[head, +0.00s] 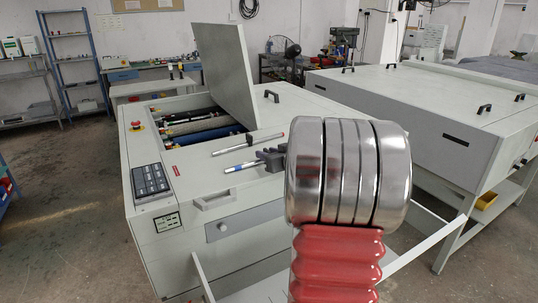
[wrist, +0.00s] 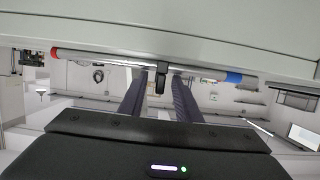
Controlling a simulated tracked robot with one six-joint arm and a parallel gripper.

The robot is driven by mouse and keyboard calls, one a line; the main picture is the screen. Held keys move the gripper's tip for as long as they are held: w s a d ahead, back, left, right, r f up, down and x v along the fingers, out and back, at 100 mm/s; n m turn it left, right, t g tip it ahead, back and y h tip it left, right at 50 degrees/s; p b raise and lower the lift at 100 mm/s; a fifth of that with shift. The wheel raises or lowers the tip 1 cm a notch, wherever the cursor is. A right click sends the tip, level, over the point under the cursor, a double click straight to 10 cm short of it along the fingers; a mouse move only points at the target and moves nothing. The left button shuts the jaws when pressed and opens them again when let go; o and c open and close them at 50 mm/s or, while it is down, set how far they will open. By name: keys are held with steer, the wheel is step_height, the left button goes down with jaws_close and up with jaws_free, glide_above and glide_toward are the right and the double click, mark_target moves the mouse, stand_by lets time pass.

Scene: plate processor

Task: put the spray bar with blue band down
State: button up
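In the wrist view the bar (wrist: 100,59) runs across the fingertips, with a red end at left and the blue band (wrist: 234,78) near the right end. A black fitting (wrist: 162,78) sits at its middle. My gripper (head: 264,158) is at the bar in the head view. In the wrist view its two fingers (wrist: 161,82) stand apart, on either side of the fitting, with gaps showing. Whether the bar touches the surface is hidden.
The lid (head: 224,70) stands open over a bay with rollers (head: 200,124). A control panel (head: 151,181) is at the left edge. Another closed machine (head: 430,110) stands at right.

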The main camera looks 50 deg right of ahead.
steer(key=v, duration=1.1)
steer(key=shift+s, duration=0.3)
steer(key=shift+w+a+r, duration=0.1)
steer(key=shift+a+r, duration=0.05)
steer(key=shift+a, duration=0.05)
steer(key=w+a+r+m+g+h, duration=0.1)
steer(key=w+a+r+g+h, duration=0.2)
steer(key=a, duration=1)
steer(key=s+a+f+n+g+y, duration=0.1)
steer(key=s+a, duration=0.4)
steer(key=a, duration=0.5)
steer(key=s+a+f+n+g+y, duration=0.2)
steer(key=s+a+f, duration=0.3)
steer(key=a, duration=0.5)
steer(key=s+a+f+n+g+y, duration=0.1)
steer(key=s+a+f+g+y, duration=0.1)
steer(key=s+a, duration=0.4)
steer(key=a+f+y, duration=0.1)
steer(key=a+y, duration=0.1)
steer(key=a, duration=0.1)
steer(key=shift+a+f, duration=0.35)
steer(key=shift+a, duration=0.05)
